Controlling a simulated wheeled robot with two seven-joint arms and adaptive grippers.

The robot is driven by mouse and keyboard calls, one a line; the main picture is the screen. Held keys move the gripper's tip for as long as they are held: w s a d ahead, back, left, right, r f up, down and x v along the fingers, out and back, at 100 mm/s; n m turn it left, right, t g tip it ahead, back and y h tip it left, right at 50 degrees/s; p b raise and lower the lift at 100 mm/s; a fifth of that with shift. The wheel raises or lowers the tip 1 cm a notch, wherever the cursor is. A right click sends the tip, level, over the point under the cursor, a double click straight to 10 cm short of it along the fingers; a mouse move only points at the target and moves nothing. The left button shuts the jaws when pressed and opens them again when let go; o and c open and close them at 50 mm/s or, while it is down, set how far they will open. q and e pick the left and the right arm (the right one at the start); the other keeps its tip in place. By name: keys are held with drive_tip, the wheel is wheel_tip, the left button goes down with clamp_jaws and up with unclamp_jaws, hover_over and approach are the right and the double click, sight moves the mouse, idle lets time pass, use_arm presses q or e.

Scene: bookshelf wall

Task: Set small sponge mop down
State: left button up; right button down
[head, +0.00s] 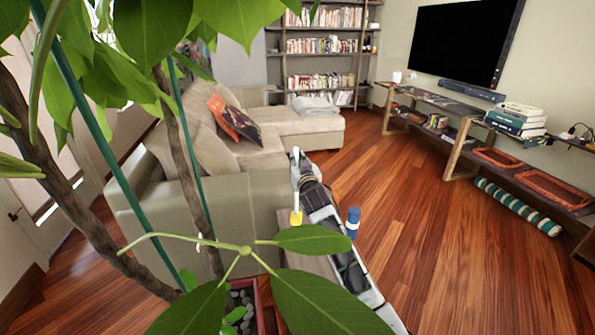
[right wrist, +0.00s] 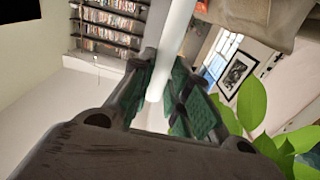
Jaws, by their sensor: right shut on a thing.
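The small sponge mop (head: 296,218) shows in the head view as a white handle with a yellow end pointing down. My right gripper (head: 303,180) is shut on its white handle. In the right wrist view the white handle (right wrist: 173,45) runs between the green-padded fingers of the right gripper (right wrist: 168,92). The yellow end shows near the edge of a small wooden surface (head: 311,264) under my right arm; I cannot tell whether they touch. My left gripper is not in view.
A potted plant (head: 315,290) with large leaves covers the left and front. A beige sofa (head: 245,190) stands behind the mop. A blue cylinder (head: 353,218) shows right of my arm. A low shelf (head: 455,150) lines the right wall. The wooden floor (head: 440,240) between is clear.

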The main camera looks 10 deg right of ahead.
drive_tip(key=shift+f, duration=0.5)
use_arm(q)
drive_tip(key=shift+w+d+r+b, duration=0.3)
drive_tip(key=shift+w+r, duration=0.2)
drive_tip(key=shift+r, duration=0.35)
use_arm(e)
wheel_tip(320, 180, down, 2)
drive_tip(key=shift+f, duration=0.25)
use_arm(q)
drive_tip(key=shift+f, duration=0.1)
use_arm(e)
drive_tip(key=shift+f, duration=0.15)
drive_tip(key=c, duration=1.8)
unclamp_jaws()
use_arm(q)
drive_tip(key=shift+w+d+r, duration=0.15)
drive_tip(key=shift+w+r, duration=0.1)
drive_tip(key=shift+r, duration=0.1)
use_arm(e)
drive_tip(key=o, duration=0.4)
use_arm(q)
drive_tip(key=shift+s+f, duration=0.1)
use_arm(e)
drive_tip(key=shift+o, duration=0.2)
